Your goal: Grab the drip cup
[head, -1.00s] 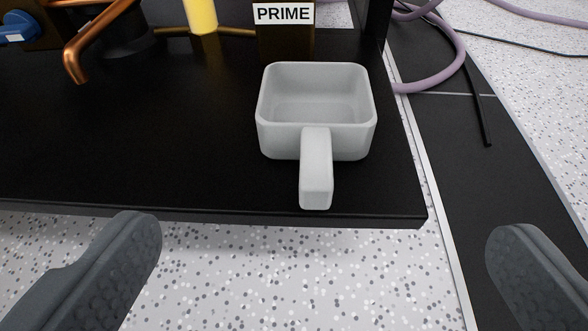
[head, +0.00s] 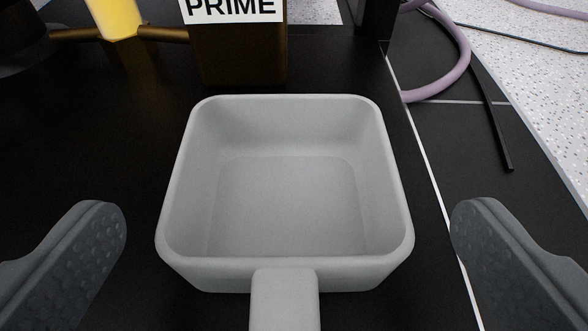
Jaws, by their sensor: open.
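The drip cup (head: 285,268) is a light grey, square, open-topped cup with rounded corners. It stands upright on the black shelf (head: 90,130) in the middle of the head view and looks empty. Its stubby handle (head: 284,300) points toward me and runs out of the bottom of the picture. My gripper (head: 288,235) is open, with one dark grey finger left of the cup and one right of it. Both fingers appear apart from the cup walls. The handle's near end is hidden below the frame.
A brown block labelled PRIME (head: 238,55) stands just behind the cup. A yellow cylinder (head: 117,18) on a brass pipe (head: 75,34) is at the back left. A purple hose (head: 455,62) and a thin black rod (head: 490,120) lie at the right, beyond a pale edge strip (head: 432,180).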

